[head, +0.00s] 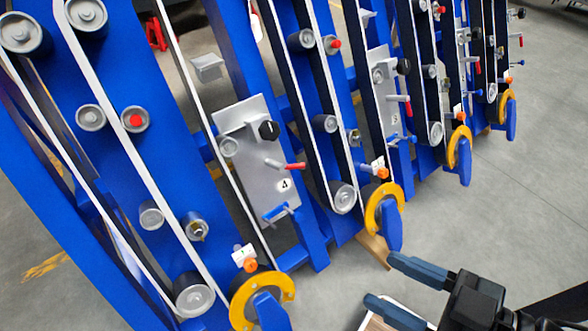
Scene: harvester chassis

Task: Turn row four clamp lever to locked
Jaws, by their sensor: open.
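A grey plate (252,177) marked 4 is fixed to the blue frame left of centre. A red-tipped lever (294,166) sticks out to the right from it, just above the number label (284,185). A black knob (269,130) sits above that lever, and a blue-ended bar (276,215) sits below the label. I cannot tell which of these is the clamp lever, or whether it is locked. My gripper (383,279) is at the lower right, below and right of the plate. Its two blue-grey fingers are spread apart and empty, touching none of these parts.
Blue frames with rollers and white belts recede to the upper right. A similar plate (383,95) with a red-tipped lever (400,98) is farther back. Yellow rings with blue handles (390,215) jut out low along the frames. Grey floor (520,210) is open at right.

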